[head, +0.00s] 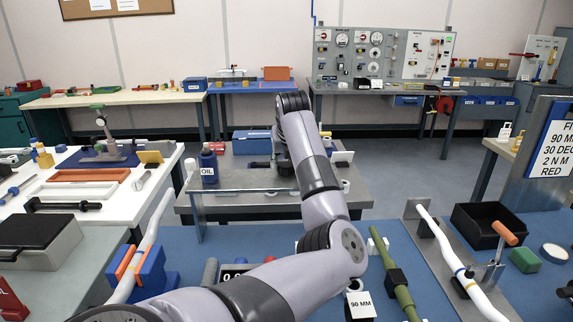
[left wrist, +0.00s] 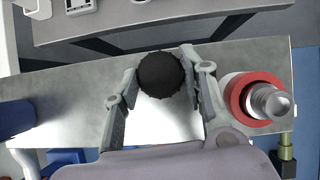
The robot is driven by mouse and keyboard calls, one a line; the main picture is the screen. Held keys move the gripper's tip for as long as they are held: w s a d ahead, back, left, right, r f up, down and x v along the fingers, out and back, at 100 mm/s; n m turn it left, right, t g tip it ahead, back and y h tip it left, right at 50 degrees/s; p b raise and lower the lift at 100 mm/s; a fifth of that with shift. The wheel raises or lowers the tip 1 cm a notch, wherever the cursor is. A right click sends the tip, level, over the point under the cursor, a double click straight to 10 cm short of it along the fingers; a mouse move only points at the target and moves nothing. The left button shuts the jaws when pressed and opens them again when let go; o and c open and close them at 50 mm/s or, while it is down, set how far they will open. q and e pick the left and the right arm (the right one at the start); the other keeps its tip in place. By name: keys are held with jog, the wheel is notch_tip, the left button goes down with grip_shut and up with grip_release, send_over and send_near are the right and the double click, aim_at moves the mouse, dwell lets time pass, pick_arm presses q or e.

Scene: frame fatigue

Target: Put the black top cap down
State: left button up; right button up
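The black top cap (left wrist: 162,75) is a dark round piece with a ridged edge in the left wrist view. It sits between the fingertips of my left gripper (left wrist: 159,66), which appear to bear on it from both sides. Beneath it is a grey metal surface (left wrist: 70,90) with a bright patch; I cannot tell whether the cap touches it. In the head view my left arm reaches over the small metal-topped bench (head: 232,178) in the middle, and the arm largely hides the gripper and the cap. My right gripper is not in view.
A red ring (left wrist: 235,98) around a metal cylinder (left wrist: 268,101) stands close right of the gripper. An oil bottle (head: 208,166) and a blue box (head: 250,141) are on the middle bench. The nearer blue bench holds a green rod (head: 397,280) and a black tray (head: 486,226).

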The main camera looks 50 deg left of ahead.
pick_arm(q)
jog(key=shift+o, duration=0.7)
jog(key=shift+f, duration=0.25)
jog(key=shift+r+p, duration=0.45)
jog(key=shift+p, duration=0.05)
jog(key=b+v, duration=0.2)
jog(key=v, duration=1)
jog(key=shift+f, duration=0.1)
